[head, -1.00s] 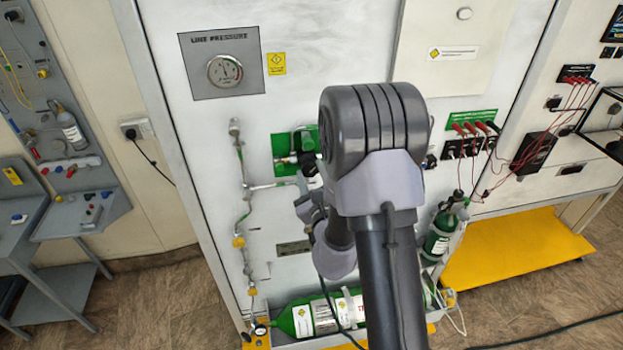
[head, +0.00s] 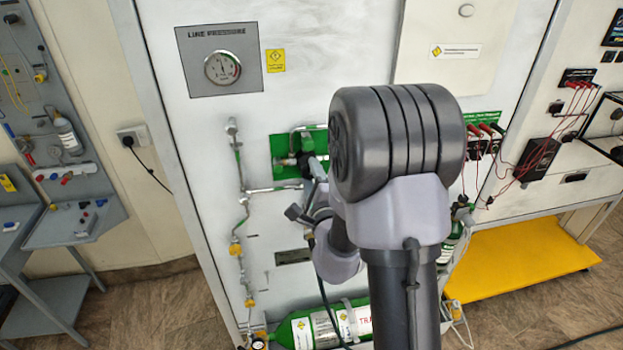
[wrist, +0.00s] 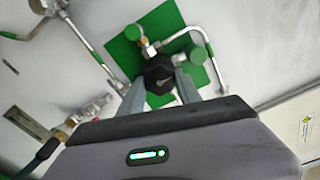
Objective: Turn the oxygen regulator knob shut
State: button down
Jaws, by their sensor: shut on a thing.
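The black regulator knob (wrist: 158,74) sits in front of a green square plate (wrist: 123,56) on the white panel in the wrist view. My gripper (wrist: 159,86) has one grey finger on each side of the knob and is shut on it. Brass and silver fittings show just behind the knob. In the head view my arm covers part of the green plate (head: 283,166), and the fingers and knob are hard to make out there.
A round line pressure gauge (head: 222,68) is at the panel's upper left. Thin pipework (head: 240,190) runs down the left side. A green cylinder (head: 310,330) lies at the bottom. Red leads (head: 515,170) hang at right beside my arm.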

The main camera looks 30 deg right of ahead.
jog(key=shift+n, duration=0.3)
dwell(0.4)
jog(key=c, duration=0.8)
grip_release()
jog(key=shift+d, duration=0.1)
jog(key=shift+c, duration=0.2)
